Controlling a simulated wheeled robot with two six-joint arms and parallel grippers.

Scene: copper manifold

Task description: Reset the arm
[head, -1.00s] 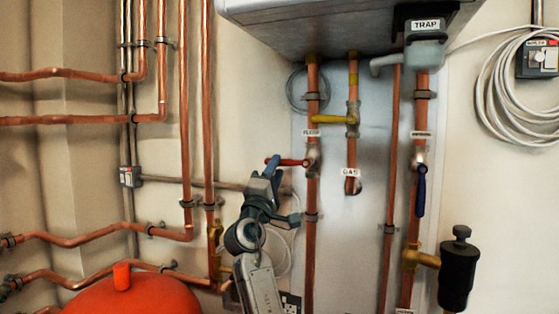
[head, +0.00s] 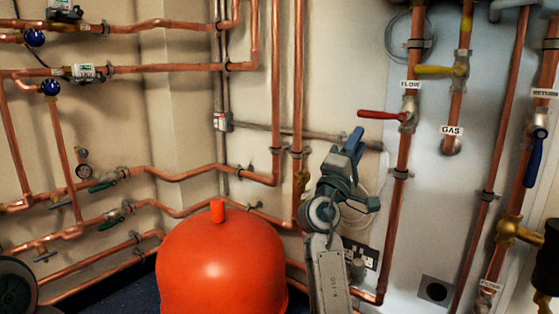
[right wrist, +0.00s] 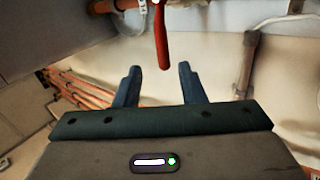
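My right gripper (head: 354,142) is raised in front of the wall pipes, left of the flow pipe. In the head view its fingertips are just below and left of the free end of the red lever (head: 380,115) on the FLOW valve. That lever sticks out sideways to the left. In the right wrist view my gripper's two fingers (right wrist: 158,84) stand wide apart with nothing between them. The red lever (right wrist: 162,40) hangs into that view just beyond them, apparently not gripped. My left gripper is not in view.
A yellow lever (head: 438,70) sits on the GAS pipe and a blue lever (head: 535,160) on the RETURN pipe. An orange-red vessel (head: 220,265) stands at lower middle. Copper pipes (head: 150,175) run along the left wall. A socket (head: 360,255) is behind my right arm.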

